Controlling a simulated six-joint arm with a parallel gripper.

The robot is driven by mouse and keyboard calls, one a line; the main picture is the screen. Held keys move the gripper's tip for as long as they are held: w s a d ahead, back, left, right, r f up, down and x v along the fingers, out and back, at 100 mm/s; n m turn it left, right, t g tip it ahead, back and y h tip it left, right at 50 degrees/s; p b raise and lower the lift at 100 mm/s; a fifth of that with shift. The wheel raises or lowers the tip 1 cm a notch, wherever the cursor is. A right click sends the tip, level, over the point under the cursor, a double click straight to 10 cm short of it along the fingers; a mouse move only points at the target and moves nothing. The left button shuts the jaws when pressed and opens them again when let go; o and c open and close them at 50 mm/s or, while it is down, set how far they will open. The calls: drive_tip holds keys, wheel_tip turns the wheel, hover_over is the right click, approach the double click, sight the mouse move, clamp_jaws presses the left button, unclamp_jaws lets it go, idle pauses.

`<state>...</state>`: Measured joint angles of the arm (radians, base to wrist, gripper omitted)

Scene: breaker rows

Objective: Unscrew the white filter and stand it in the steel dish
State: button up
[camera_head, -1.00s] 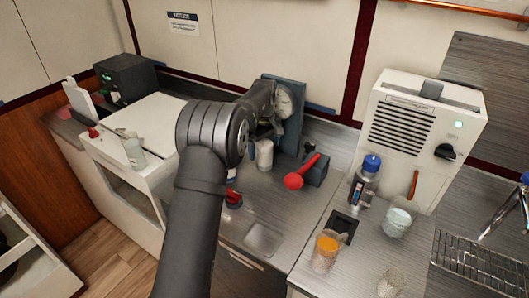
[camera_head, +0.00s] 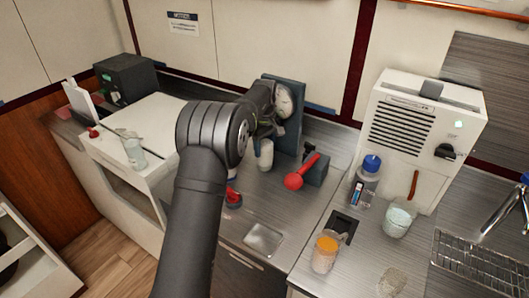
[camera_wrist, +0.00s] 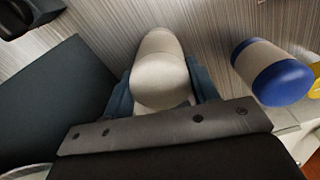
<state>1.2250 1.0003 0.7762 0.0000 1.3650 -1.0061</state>
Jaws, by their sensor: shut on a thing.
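The white filter (camera_head: 266,156) hangs upright below my gripper (camera_head: 266,132), in front of the dark upright panel with the gauge. In the wrist view it is the pale rounded cylinder (camera_wrist: 160,72) between the blue fingers of my gripper (camera_wrist: 163,92), which is shut on it. My arm and gripper hide the filter's upper end, so I cannot tell whether it is still threaded in. The steel dish (camera_head: 263,238) is a shallow square on the counter, nearer the front edge, and looks empty.
A white cylinder with a blue band (camera_wrist: 272,72) stands close beside the held filter. A red-handled part on a dark block (camera_head: 300,178) is to the right. A red-topped item (camera_head: 233,198) sits left of the dish.

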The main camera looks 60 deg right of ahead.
drive_tip(key=n, duration=0.5)
drive_tip(key=shift+n, duration=0.3)
drive_tip(key=n, duration=0.5)
drive_tip(key=shift+r, duration=0.15)
drive_tip(key=shift+r, duration=2.4)
